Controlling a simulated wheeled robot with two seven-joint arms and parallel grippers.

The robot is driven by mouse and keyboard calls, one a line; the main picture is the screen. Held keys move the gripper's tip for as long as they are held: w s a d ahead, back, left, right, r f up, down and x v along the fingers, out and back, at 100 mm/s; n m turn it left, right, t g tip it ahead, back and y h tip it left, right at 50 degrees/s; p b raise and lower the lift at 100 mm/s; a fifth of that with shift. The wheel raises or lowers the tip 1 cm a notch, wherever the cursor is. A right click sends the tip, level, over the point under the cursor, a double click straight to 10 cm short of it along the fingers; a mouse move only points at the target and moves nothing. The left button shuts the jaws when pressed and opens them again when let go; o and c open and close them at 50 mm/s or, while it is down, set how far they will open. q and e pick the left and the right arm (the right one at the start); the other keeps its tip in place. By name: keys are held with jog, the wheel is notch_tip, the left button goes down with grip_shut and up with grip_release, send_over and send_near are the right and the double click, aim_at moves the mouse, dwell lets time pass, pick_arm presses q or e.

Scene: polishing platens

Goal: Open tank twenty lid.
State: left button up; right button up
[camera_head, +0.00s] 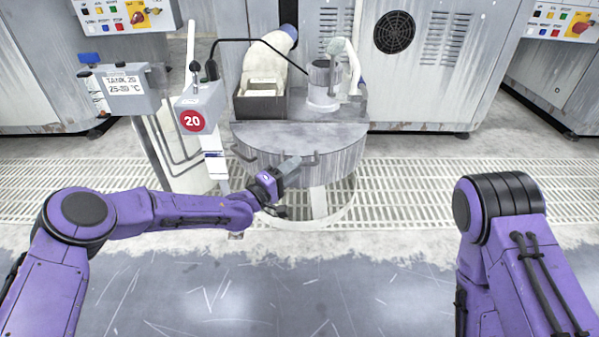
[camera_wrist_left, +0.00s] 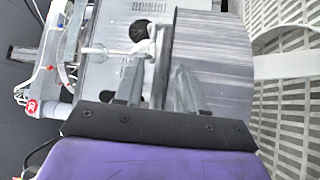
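Tank twenty is a grey round drum (camera_head: 338,160) in the middle of the head view, beside a post with a red "20" sign (camera_head: 193,121). Its grey lid (camera_head: 290,133) lies flat over the front half of the top. A thin bar handle (camera_head: 241,152) shows at the lid's front edge. My left gripper (camera_head: 289,166) is at the drum's front, by the handle. In the left wrist view its fingers (camera_wrist_left: 160,88) are apart, with a dark grey bar (camera_wrist_left: 165,50) between or just beyond them; I cannot tell whether they touch it. My right gripper is out of view.
A grey box labelled "TANK 20" (camera_head: 125,88) stands on posts at the left. A dark open bin (camera_head: 259,103) and a metal cylinder (camera_head: 322,82) are at the drum's back. Grey cabinets (camera_head: 440,60) stand behind. The floor (camera_head: 350,290) in front is clear.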

pick_arm(q)
jog(key=shift+b+x, duration=0.35)
jog(key=shift+x, duration=0.75)
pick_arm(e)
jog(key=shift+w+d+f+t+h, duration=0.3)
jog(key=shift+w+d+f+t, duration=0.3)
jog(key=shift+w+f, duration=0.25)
pick_arm(q)
jog(key=shift+w+d, duration=0.2)
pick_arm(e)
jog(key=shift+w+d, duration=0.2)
pick_arm(q)
grip_shut()
jog(key=shift+r, duration=0.1)
